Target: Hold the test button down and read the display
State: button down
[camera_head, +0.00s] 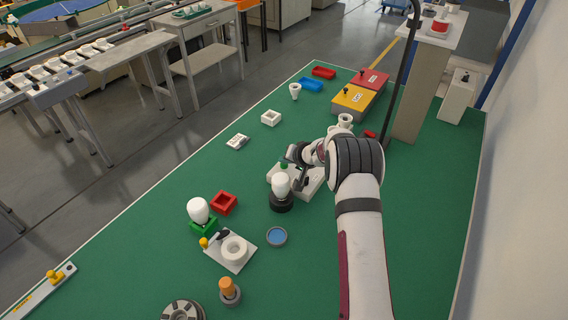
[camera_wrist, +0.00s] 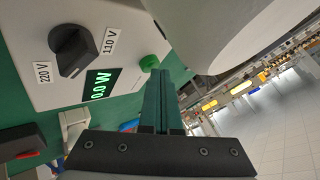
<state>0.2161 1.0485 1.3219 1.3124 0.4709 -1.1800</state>
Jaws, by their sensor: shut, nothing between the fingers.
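The white tester box (camera_head: 310,181) stands mid-table, partly hidden by my arm. In the wrist view its panel (camera_wrist: 45,85) carries a lit display (camera_wrist: 97,86) reading 0.0 W, a black knob (camera_wrist: 78,50) between 220 V and 110 V labels, and a green button (camera_wrist: 149,63). The button also shows in the head view (camera_head: 284,165). My gripper (camera_wrist: 163,75) is shut and empty, its fingertips right by the button; I cannot tell whether they touch it. A white bulb (camera_head: 281,184) stands upright in a black socket (camera_head: 281,203) in front of the box.
Another white bulb (camera_head: 198,210) stands at a green holder (camera_head: 204,227), near a red tray (camera_head: 224,203). Yellow (camera_head: 353,100) and red (camera_head: 371,79) boxes stand farther back.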

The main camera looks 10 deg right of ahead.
aim_at(285, 168)
jog(key=shift+r, duration=0.7)
notch_tip(285, 168, up, 5)
dwell(0.3)
